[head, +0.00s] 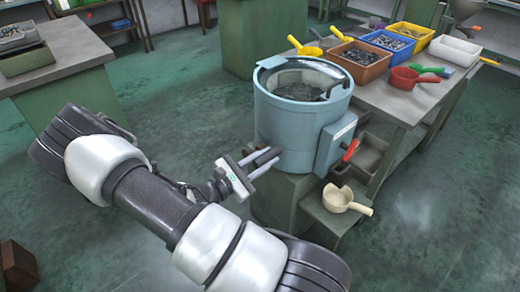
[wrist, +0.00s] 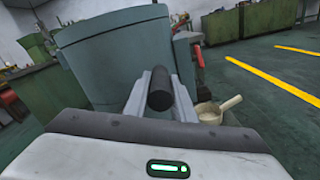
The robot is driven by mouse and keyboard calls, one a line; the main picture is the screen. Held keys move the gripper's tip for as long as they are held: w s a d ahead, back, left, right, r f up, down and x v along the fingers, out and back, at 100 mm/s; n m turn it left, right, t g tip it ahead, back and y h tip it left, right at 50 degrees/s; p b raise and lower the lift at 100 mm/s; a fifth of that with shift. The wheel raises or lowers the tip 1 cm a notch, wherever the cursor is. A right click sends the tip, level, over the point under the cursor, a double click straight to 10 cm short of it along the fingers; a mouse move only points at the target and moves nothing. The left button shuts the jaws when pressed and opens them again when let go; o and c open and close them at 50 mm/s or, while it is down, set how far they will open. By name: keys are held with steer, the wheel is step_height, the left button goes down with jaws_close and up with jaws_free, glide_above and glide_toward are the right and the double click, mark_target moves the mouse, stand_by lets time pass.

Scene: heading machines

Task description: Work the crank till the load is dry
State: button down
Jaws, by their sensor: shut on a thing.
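The blue-grey drum machine (head: 300,118) stands on a green base, its round top open to a dark heap of small pieces (head: 298,92). Whether these are wet or dry I cannot tell. My gripper (head: 266,160) is at the drum's left front side, its fingers level. In the wrist view the dark cylindrical crank grip (wrist: 160,90) sits between my two fingers, with the drum wall (wrist: 115,65) just behind. My gripper is shut on this grip. The crank's arm is hidden.
A box with a red handle (head: 351,150) juts from the drum's right side. A cream scoop (head: 345,198) sits on a low green step. The bench at right holds orange (head: 361,62), blue (head: 388,41) and yellow (head: 410,36) bins and a red scoop (head: 410,78). Floor in front is clear.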

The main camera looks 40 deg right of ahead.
steer(key=s+f+b, duration=0.1)
steer(key=s+f, duration=0.2)
steer(key=f, duration=0.3)
steer(key=shift+s+d, duration=0.15)
steer(key=shift+s, duration=0.05)
stand_by(0.4)
steer(key=c, duration=1.5)
jaws_free()
steer(key=a, duration=0.5)
steer(key=s+a+p, duration=0.1)
steer(key=a, duration=0.5)
steer(key=a+p, duration=0.1)
steer(key=a, duration=0.5)
steer(key=shift+s+a, duration=0.2)
